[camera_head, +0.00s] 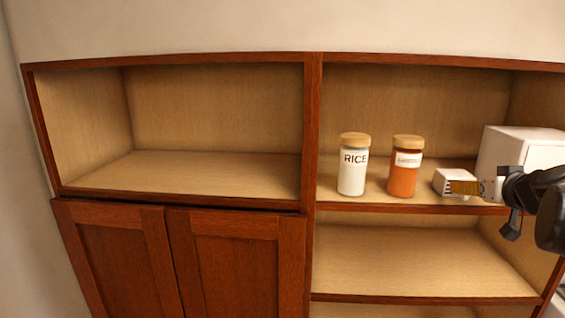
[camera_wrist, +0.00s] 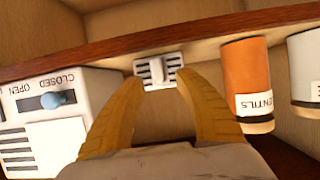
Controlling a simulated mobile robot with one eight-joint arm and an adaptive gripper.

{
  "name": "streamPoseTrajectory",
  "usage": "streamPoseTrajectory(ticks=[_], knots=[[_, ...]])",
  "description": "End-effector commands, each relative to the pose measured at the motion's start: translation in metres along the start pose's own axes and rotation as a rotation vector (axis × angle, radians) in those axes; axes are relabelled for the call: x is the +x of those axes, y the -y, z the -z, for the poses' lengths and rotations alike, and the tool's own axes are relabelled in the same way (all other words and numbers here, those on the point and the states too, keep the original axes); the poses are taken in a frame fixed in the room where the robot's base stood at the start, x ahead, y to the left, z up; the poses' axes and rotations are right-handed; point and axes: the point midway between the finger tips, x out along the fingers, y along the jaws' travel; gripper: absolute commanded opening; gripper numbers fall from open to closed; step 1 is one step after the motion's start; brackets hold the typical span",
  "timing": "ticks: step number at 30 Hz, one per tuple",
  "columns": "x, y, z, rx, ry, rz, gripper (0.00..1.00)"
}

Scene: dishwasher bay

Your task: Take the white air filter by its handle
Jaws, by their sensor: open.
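The white air filter (camera_head: 447,176) is a small white block on the upper right shelf. In the wrist view, the air filter (camera_wrist: 144,70) shows slotted vents and a raised handle (camera_wrist: 157,70) in its middle. My gripper (camera_head: 463,187) reaches in from the right and overlaps the filter's front in the head view. In the wrist view, my gripper (camera_wrist: 158,82) is open, with its two yellow fingers on either side of the handle. I cannot tell whether they touch the filter. The fingers hide part of its lower edge and sides.
A larger white box (camera_head: 520,145) stands right of the filter; its CLOSED/OPEN slider (camera_wrist: 52,99) shows in the wrist view. An orange lentils jar (camera_head: 403,180) and a white rice jar (camera_head: 352,178) stand to the left. The left shelf compartment (camera_head: 200,175) is empty.

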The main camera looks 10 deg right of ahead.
Motion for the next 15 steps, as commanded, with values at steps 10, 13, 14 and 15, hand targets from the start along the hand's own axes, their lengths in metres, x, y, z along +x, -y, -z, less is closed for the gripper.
streamPoseTrajectory(ticks=[10, 13, 14, 15], knots=[[0.020, 0.000, 0.000, 0.000, 0.001, 0.000, 0.40], [0.019, 0.000, 0.000, 0.000, 0.001, 0.000, 0.29], [0.019, 0.000, 0.000, 0.000, 0.001, 0.000, 0.20], [0.019, 0.000, 0.000, 0.000, 0.001, 0.000, 0.08]])
